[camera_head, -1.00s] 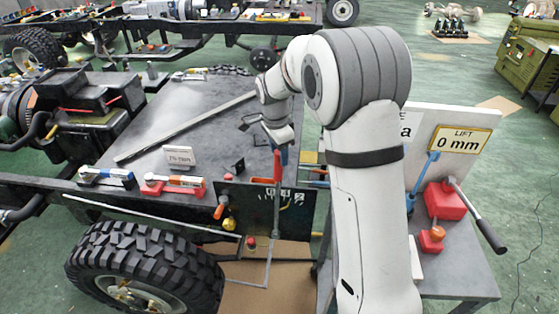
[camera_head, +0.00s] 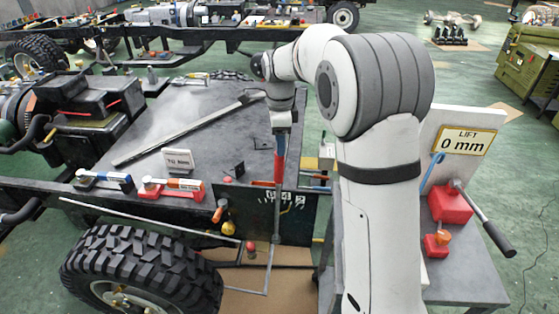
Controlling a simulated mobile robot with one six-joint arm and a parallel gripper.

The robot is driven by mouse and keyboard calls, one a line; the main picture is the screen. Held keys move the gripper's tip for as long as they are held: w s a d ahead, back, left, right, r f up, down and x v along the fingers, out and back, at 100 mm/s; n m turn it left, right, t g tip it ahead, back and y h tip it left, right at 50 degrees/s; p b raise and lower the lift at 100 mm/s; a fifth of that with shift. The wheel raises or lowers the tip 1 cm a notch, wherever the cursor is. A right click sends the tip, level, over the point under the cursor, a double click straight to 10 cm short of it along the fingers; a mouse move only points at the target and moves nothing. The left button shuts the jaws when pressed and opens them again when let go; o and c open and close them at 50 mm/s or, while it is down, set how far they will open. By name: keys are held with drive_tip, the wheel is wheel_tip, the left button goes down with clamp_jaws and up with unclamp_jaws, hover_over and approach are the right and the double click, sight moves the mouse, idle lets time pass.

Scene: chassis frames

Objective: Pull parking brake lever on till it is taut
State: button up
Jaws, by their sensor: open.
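The parking brake lever (camera_head: 279,160) stands nearly upright in the middle of the camera view, with a red grip and a grey shaft running down past the dark panel (camera_head: 262,217). My gripper (camera_head: 284,127) points down at the top of the red grip and is open. Its fingertips overlap the grip's upper end in the picture. They are small, so I cannot tell whether they stand around the grip or touch it. A thin grey rod (camera_head: 269,270) shows below the lever.
A big tyre (camera_head: 135,265) stands at the lower left. Red and blue tools (camera_head: 172,188) and a small white card (camera_head: 178,160) are on the plate left of the lever.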

sight(279, 160)
wheel_tip(279, 160, down, 7)
drive_tip(key=shift+f+p, duration=0.2)
drive_tip(key=shift+p, duration=0.4)
clamp_jaws()
idle(0.3)
